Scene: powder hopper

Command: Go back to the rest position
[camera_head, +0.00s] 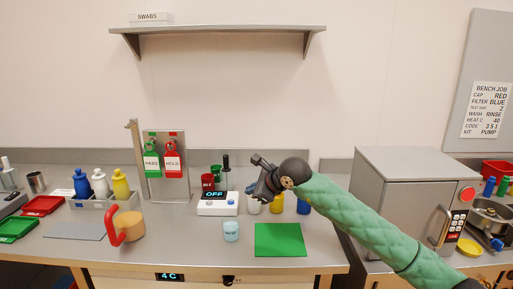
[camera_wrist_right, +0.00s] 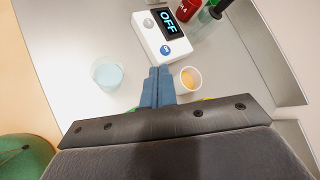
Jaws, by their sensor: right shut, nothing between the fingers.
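My right arm, in a green quilted sleeve, reaches in from the lower right in the head view. Its gripper (camera_head: 252,190) hangs over the bench, just right of a white device (camera_head: 218,204) whose display reads OFF. In the right wrist view the blue fingertips (camera_wrist_right: 158,80) are together with nothing between them. They point toward the device (camera_wrist_right: 162,36) and lie between a clear cup of pale blue (camera_wrist_right: 107,74) and a small cup with orange contents (camera_wrist_right: 188,79). My left gripper is not in view.
A green mat (camera_head: 280,240) and a light blue cup (camera_head: 231,231) lie in front. A grey box appliance (camera_head: 410,190) stands right. A shelf (camera_head: 220,38) spans the wall above.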

